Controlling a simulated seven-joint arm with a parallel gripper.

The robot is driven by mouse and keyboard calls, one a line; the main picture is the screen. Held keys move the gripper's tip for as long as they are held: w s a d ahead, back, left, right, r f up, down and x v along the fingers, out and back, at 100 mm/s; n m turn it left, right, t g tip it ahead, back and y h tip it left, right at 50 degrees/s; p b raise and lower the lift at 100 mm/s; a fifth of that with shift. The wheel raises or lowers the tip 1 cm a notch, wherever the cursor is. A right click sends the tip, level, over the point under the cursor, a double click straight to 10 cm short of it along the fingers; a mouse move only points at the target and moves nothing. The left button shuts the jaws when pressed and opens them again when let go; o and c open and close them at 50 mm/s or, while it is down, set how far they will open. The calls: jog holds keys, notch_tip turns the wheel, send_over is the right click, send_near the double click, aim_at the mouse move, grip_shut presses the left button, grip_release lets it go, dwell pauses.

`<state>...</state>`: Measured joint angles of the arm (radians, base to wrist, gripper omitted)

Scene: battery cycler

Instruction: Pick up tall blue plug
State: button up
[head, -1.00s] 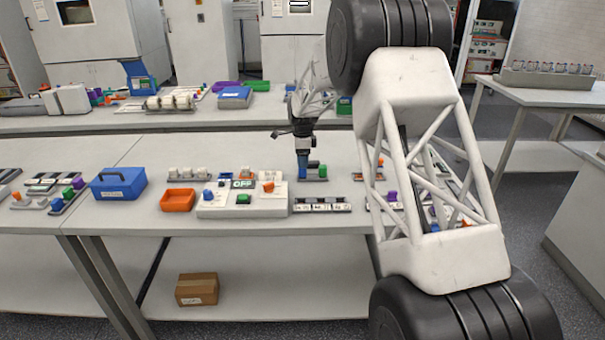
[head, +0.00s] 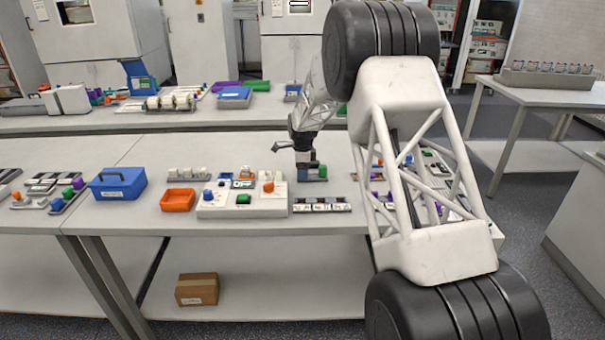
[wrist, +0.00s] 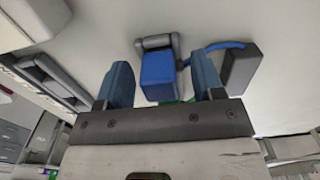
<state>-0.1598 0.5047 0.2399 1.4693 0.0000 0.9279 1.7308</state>
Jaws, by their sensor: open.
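The tall blue plug (wrist: 157,76) stands between the two fingers of my gripper (wrist: 162,82) in the wrist view, with a visible gap on each side. My gripper is open, one blue-grey finger to the left of the plug and one to the right. In the head view my gripper (head: 303,158) points down over the small grey base (head: 314,180) in the middle of the table. There I cannot clearly tell the blue plug from the blue fingers. A green plug (head: 322,170) stands just right of it; a sliver of green shows behind the gripper body in the wrist view.
A dark block (wrist: 240,67) with a blue cable lies near the right finger. In the head view, a white panel box (head: 240,208), an orange tray (head: 178,200) and a blue case (head: 118,184) stand to the left. A labelled strip (head: 322,206) lies in front.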

jog(key=shift+c, duration=0.2)
jog(key=c, duration=1)
jog(key=shift+o, duration=0.2)
jog(key=shift+r, duration=0.75)
notch_tip(320, 180, up, 2)
jog(key=shift+r, duration=0.1)
jog(key=s, duration=0.5)
jog(key=s+d+r, duration=0.1)
jog(key=s, duration=0.4)
jog(key=s+d, duration=0.1)
jog(key=s, duration=0.4)
jog(key=shift+s+d+r, duration=0.15)
jog(key=shift+s+d, duration=0.1)
jog(key=shift+s, duration=0.15)
jog(key=shift+w+a+r, duration=0.2)
jog(key=shift+a+r, duration=0.45)
jog(key=shift+a, duration=0.2)
jog(key=shift+w+a+r, duration=0.2)
jog(key=shift+a+r, duration=0.4)
jog(key=shift+a, duration=0.2)
